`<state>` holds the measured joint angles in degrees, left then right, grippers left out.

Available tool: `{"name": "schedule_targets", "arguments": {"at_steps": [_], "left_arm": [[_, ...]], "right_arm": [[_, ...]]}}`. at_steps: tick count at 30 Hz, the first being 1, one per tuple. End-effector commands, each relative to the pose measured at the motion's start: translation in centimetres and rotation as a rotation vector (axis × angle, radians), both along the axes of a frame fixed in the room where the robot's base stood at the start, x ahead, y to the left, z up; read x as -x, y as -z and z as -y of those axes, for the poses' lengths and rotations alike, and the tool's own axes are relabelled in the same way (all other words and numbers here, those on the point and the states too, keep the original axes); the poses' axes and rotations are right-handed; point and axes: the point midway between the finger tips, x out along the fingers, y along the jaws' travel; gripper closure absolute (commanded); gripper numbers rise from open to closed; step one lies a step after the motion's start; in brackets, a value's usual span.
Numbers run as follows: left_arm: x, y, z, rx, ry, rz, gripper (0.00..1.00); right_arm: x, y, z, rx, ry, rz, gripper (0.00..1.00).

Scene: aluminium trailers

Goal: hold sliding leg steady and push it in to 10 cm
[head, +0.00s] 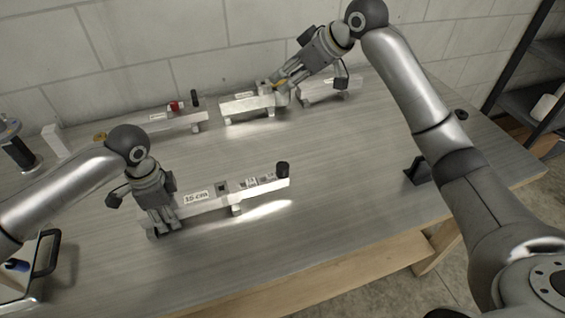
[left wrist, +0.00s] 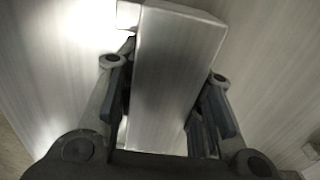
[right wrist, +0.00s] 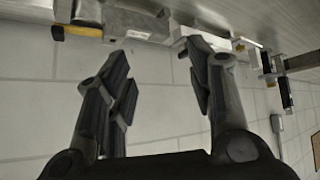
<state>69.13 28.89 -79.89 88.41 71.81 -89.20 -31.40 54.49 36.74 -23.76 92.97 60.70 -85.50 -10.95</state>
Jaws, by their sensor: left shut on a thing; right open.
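The near aluminium trailer (head: 215,201) lies on the table with a "15 cm" label. A narrower bar with printed marks, probably the sliding leg (head: 262,184), extends from its right end to a black knob (head: 282,169). My left gripper (head: 158,222) is shut on the trailer's left end; the bar (left wrist: 172,75) runs between its fingers in the left wrist view. My right gripper (head: 277,88) is open at the back, by the far middle trailer (head: 247,104). The right wrist view shows nothing between its fingers (right wrist: 158,85); whether it touches that trailer is unclear.
More trailers stand along the wall: one at the back left (head: 170,124) with a red part, one at the back right (head: 330,90). A black holder (head: 418,172) stands at right. A tray with a black handle (head: 45,252) is at near left. The table's middle is clear.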

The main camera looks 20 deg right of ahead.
Motion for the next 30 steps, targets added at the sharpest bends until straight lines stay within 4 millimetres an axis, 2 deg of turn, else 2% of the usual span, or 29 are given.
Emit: {"name": "schedule_targets", "arguments": {"at_steps": [1, 3, 6, 9, 15, 18, 24, 30], "left_arm": [[0.0, 0.0, 0.0, 0.001, 0.000, 0.000, 1.00], [0.0, 0.0, 0.0, 0.001, 0.000, 0.000, 1.00], [0.0, 0.0, 0.0, 0.001, 0.000, 0.000, 1.00], [0.0, 0.0, 0.0, 0.001, 0.000, -0.001, 1.00], [0.0, 0.0, 0.0, 0.001, 0.001, -0.001, 1.00], [0.0, 0.0, 0.0, 0.001, 0.001, -0.001, 1.00], [0.0, 0.0, 0.0, 0.001, 0.001, -0.001, 1.00], [0.0, 0.0, 0.0, 0.000, 0.001, -0.001, 1.00]], "right_arm": [[0.8, 0.1, -1.7, 0.022, -0.032, -0.050, 0.51], [2.3, 0.7, -3.6, 0.059, -0.067, -0.133, 0.51], [4.6, 1.6, -5.6, 0.127, -0.104, -0.250, 0.51], [6.9, 2.3, -6.7, 0.210, -0.124, -0.362, 0.51], [10.5, 3.2, -6.8, 0.366, -0.119, -0.529, 0.51], [11.5, 3.4, -6.5, 0.418, -0.110, -0.577, 0.51], [12.3, 4.1, -6.2, 0.458, -0.100, -0.615, 0.51], [12.4, 7.3, -6.2, 0.458, -0.101, -0.618, 0.51]]}}
